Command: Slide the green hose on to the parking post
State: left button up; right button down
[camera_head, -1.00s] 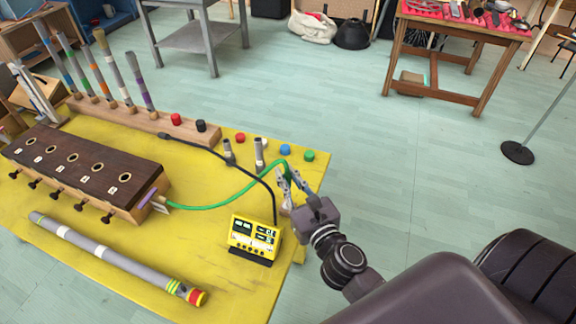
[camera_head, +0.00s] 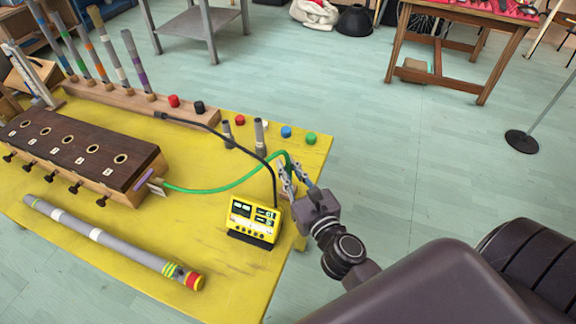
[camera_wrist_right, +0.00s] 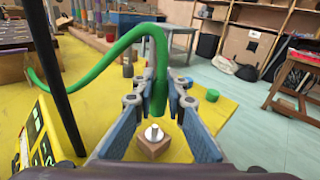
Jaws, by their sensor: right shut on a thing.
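The green hose (camera_head: 213,188) runs from the end of the dark wooden box (camera_head: 120,183) across the yellow table and arches up to my right gripper (camera_head: 290,178). In the right wrist view, my right gripper (camera_wrist_right: 158,100) is shut on the hose, whose end (camera_wrist_right: 158,98) hangs down between the fingers. Below it the parking post (camera_wrist_right: 154,132), a short metal peg, stands upright on a small wooden block (camera_wrist_right: 152,148). The hose end appears just above the peg, apart from it. In the head view the gripper mostly hides the post. My left gripper is not in view.
A yellow meter (camera_head: 253,218) with a black cable (camera_head: 235,148) stands just left of the gripper. Grey posts (camera_head: 260,137) and coloured caps (camera_head: 311,138) are behind. A long grey tube (camera_head: 110,240) lies at the front left. The table's right edge is close.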

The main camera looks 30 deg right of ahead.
jog(key=shift+f+b, duration=0.35)
jog(key=shift+f, duration=0.45)
pick_arm(q)
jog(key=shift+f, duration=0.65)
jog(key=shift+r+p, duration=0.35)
jog(key=shift+p, duration=0.05)
pick_arm(e)
jog(key=shift+r, duration=0.1)
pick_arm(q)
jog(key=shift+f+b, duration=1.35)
pick_arm(e)
jog(key=shift+s+f, duration=0.1)
jog(key=shift+f, duration=1.55)
jog(key=c, duration=1.9)
grip_release()
